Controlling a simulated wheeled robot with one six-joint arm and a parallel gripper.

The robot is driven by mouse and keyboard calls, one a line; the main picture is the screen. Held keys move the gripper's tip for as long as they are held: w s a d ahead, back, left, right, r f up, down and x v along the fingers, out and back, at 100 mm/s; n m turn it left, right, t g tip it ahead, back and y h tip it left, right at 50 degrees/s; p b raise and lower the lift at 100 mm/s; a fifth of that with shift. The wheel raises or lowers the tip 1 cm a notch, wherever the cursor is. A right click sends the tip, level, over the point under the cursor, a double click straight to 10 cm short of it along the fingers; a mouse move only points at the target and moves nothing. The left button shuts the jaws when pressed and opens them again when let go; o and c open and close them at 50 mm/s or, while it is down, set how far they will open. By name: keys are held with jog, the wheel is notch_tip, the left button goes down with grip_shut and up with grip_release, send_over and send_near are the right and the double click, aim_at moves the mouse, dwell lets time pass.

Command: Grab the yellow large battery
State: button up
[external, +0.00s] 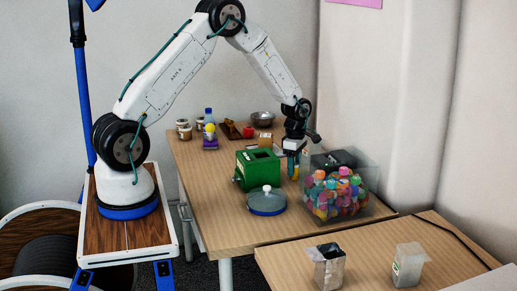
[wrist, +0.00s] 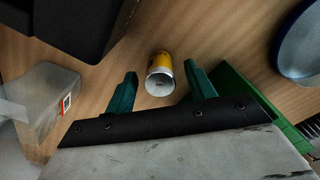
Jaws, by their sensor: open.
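The large yellow battery (wrist: 160,66) stands on the wooden table in the wrist view, its silver round end facing the camera. My gripper (wrist: 161,78) is open, with one green finger on each side of the battery and a visible gap to both. I cannot tell how far the fingertips are above or below the battery's end. In the external view my gripper (external: 292,165) points down over the table between the green box and the clear bin. The battery is too small there to make out clearly.
A green box (external: 258,170) stands left of my gripper and a clear bin of colourful pieces (external: 340,200) right of it. A dark box (external: 333,160) is behind the bin. A blue-grey lidded dish (external: 266,203) is in front. Small cups and a bowl (external: 263,118) stand farther back.

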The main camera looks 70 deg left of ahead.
notch_tip(320, 180, down, 2)
jog(key=shift+f, duration=0.1)
jog(key=c, duration=1.1)
jog(key=shift+r, duration=0.2)
